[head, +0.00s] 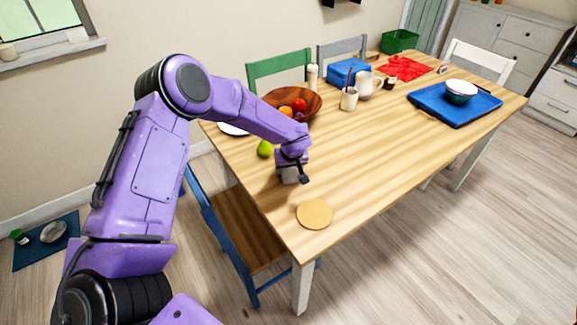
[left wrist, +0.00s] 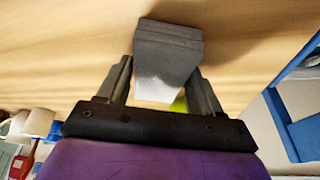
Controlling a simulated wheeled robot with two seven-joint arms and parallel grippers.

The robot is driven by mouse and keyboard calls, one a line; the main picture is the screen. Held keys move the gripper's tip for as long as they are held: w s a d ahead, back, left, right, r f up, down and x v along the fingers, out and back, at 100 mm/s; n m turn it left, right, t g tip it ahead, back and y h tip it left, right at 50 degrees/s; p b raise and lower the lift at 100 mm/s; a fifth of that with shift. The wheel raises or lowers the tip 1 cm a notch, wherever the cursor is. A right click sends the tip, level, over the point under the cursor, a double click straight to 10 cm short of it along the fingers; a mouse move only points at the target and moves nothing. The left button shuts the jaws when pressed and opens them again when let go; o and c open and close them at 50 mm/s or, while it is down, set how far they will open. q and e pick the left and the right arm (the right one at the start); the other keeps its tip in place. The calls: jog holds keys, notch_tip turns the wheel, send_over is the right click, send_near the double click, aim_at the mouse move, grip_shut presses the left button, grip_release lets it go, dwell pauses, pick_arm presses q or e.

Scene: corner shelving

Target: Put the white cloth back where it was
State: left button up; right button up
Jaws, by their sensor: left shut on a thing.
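My left gripper (head: 293,179) is low over the near left part of the wooden table, pointing down. It is shut on a small folded, layered thing that looks like the white cloth (left wrist: 168,52), grey in shadow and pale on its lit face. The cloth sits between the two fingers in the left wrist view. In the head view it is mostly hidden by the gripper, and I cannot tell whether it touches the table. My right gripper is not in view.
A round tan mat (head: 315,214) lies near the table's (head: 375,155) front corner. A blue tray (head: 432,112) holds bowls at the right. The table's middle is clear.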

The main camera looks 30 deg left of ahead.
pick_arm(q)
jog(key=shift+s, duration=0.1)
jog(key=o, duration=1)
jog(key=shift+f, duration=0.1)
jog(key=v, duration=1.2)
